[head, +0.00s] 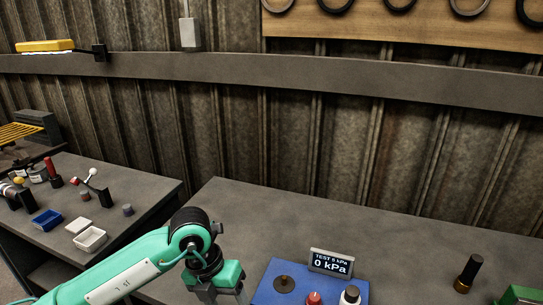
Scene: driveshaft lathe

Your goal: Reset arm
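My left arm comes in from the lower left in teal, and its gripper (222,294) points down over the left part of the near grey bench (300,220). The fingertips are cut off by the bottom edge, so whether they are open or hold anything is hidden. The gripper is left of a blue test box (268,294) and appears apart from it. My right gripper is not in view.
The box carries a dark round knob (284,283), a red button (314,298), a black-and-white part (350,297) and a display (330,263) reading "0 kPa". A black-and-brass cylinder (467,274) and green object (518,298) are right. A cluttered side bench (140,190) stands left.

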